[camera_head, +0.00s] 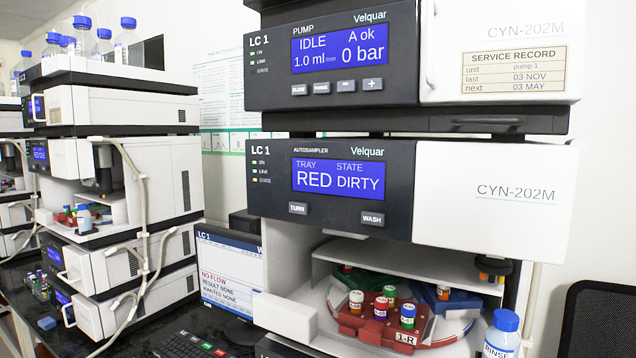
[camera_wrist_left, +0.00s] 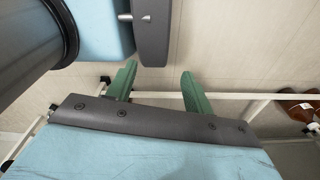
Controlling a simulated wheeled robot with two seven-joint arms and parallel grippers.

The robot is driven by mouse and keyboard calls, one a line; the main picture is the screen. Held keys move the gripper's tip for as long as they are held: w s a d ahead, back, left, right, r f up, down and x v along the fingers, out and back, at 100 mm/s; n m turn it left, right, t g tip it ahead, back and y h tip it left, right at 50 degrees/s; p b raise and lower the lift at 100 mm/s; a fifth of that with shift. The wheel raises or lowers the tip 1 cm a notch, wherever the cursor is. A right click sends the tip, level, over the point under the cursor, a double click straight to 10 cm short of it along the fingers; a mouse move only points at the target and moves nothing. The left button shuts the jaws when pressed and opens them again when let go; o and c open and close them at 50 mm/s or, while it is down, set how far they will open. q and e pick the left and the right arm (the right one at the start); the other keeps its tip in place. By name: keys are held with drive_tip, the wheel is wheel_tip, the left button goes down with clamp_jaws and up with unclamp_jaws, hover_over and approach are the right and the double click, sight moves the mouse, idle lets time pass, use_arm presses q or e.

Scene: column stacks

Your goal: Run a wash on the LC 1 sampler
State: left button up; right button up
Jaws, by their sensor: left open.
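The LC 1 autosampler (camera_head: 430,195) stands below the LC 1 pump (camera_head: 400,65) in the head view. Its blue display (camera_head: 338,180) reads TRAY RED, STATE DIRTY. Below the display are a TURN button (camera_head: 298,208) and a WASH button (camera_head: 372,218). In its open bay a red tray section (camera_head: 362,325) marked 1-R holds several capped vials. A RINSE bottle (camera_head: 502,335) with a blue cap stands at the bay's right. My left gripper (camera_wrist_left: 160,85) shows only in the left wrist view, green fingers apart with nothing between them. My right gripper is in neither view.
The pump display (camera_head: 340,48) reads IDLE, A ok, 0 bar. An LC 1 monitor (camera_head: 228,275) left of the sampler shows NO FLOW. A keyboard (camera_head: 190,344) lies before it. Another instrument stack (camera_head: 120,180) stands at left. A dark mesh chair back (camera_head: 600,320) is at lower right.

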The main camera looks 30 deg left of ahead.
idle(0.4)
use_arm(q)
clamp_jaws()
idle(1.5)
